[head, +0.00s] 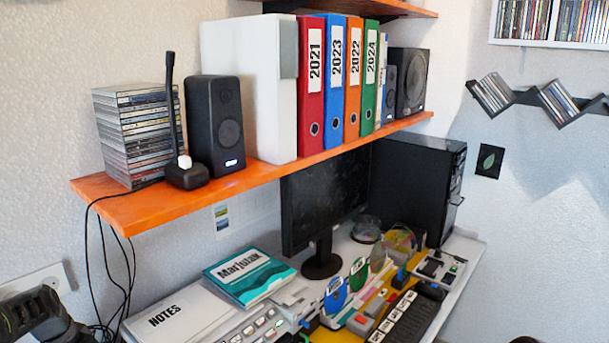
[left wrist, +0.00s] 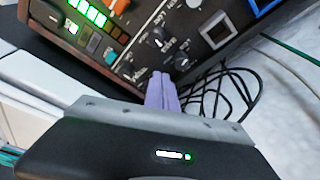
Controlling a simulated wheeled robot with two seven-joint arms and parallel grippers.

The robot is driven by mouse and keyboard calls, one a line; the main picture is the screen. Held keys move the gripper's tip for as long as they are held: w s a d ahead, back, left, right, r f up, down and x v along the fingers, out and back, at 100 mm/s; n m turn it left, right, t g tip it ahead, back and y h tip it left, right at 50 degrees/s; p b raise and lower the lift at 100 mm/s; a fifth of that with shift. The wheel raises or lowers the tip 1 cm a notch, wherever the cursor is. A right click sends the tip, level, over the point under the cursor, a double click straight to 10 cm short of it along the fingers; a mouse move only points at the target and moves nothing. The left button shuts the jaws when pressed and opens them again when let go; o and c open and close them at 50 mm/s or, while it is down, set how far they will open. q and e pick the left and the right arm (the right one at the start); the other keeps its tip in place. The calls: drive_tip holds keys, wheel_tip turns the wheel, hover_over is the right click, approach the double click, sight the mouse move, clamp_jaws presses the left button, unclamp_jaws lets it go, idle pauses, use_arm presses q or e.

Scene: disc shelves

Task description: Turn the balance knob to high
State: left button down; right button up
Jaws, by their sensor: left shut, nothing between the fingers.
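In the left wrist view, a dark device panel (left wrist: 140,58) carries several black knobs with white marks. One knob (left wrist: 157,38) is just beyond my fingertips, and another knob (left wrist: 182,62) is to their right. The labels are too small to read, so I cannot tell which is the balance knob or its setting. My left gripper (left wrist: 161,75) has purple fingers pressed together, with nothing between them. Its tips are close to the panel below the first knob; I cannot tell whether they touch it. The panel is not clear in the head view. My right gripper is not in view.
Black cables (left wrist: 215,95) lie right of the panel. In the head view, an orange shelf (head: 140,210) holds binders, speakers and a disc stack (head: 135,135). Below it, a desk holds a monitor (head: 320,195), books and a keyboard (head: 405,320), leaving little free room.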

use_arm(q)
wheel_tip(320, 180, up, 6)
drive_tip(key=p, duration=0.3)
drive_tip(key=shift+p, duration=0.3)
drive_tip(key=d+p, duration=0.1)
drive_tip(key=d+r+p, duration=0.1)
drive_tip(key=shift+d+p, duration=0.15)
drive_tip(key=shift+p, duration=0.15)
drive_tip(key=shift+f, duration=0.15)
drive_tip(key=shift+f+b, duration=2.35)
drive_tip(key=shift+f, duration=1.1)
